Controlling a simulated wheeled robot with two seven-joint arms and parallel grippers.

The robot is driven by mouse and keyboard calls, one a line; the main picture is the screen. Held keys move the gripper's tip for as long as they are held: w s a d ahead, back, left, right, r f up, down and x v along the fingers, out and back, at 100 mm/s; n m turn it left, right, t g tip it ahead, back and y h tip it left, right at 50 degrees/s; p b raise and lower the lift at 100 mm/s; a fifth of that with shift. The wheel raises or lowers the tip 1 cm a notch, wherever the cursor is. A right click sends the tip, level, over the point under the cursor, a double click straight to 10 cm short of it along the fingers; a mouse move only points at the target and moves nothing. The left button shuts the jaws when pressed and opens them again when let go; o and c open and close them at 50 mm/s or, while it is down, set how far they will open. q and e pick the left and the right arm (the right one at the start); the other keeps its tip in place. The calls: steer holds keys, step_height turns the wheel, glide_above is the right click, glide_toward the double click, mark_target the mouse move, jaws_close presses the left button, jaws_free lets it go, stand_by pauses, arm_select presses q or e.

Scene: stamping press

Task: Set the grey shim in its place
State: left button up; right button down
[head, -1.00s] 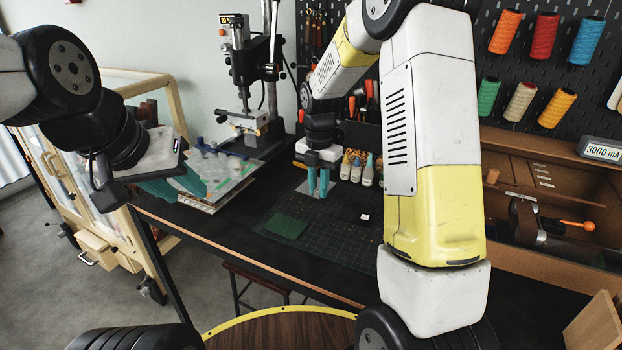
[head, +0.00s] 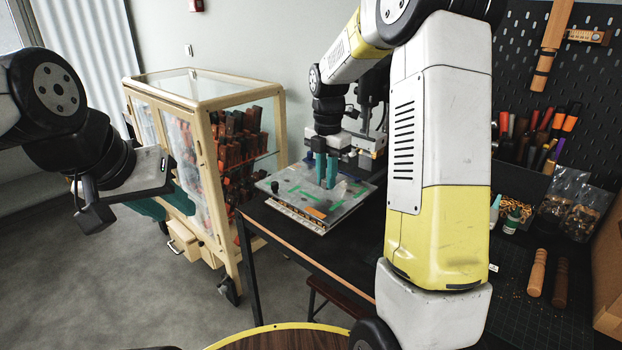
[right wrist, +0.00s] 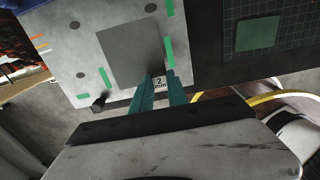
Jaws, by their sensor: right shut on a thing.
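My right gripper (right wrist: 159,78) is shut on a tab of the grey shim (right wrist: 128,53), a flat rectangle marked "2 mm" between the teal fingers. The shim appears over the pale plate (right wrist: 84,68), which has green strips and dark round spots; I cannot tell whether they touch. In the head view the right gripper (head: 326,184) points down over the same plate (head: 298,200), at the table's corner; the shim is hard to make out there. My left gripper (head: 164,204) is at the left, over the floor, open and empty.
The press (head: 372,125) stands behind the plate. A glazed cabinet (head: 215,150) with orange and brown items stands to the left. A green sheet (right wrist: 258,33) lies on the dark mat. Bottles and tools fill the right side.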

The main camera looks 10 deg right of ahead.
mark_target(322, 187)
steer(key=shift+w+a+r, duration=0.15)
steer(key=shift+w+a, duration=0.15)
steer(key=shift+a, duration=0.25)
steer(key=shift+f, duration=2.25)
steer(key=shift+f, duration=0.3)
steer(key=shift+f, duration=0.35)
steer(key=c, duration=1.2)
jaws_free()
steer(key=shift+c, duration=0.2)
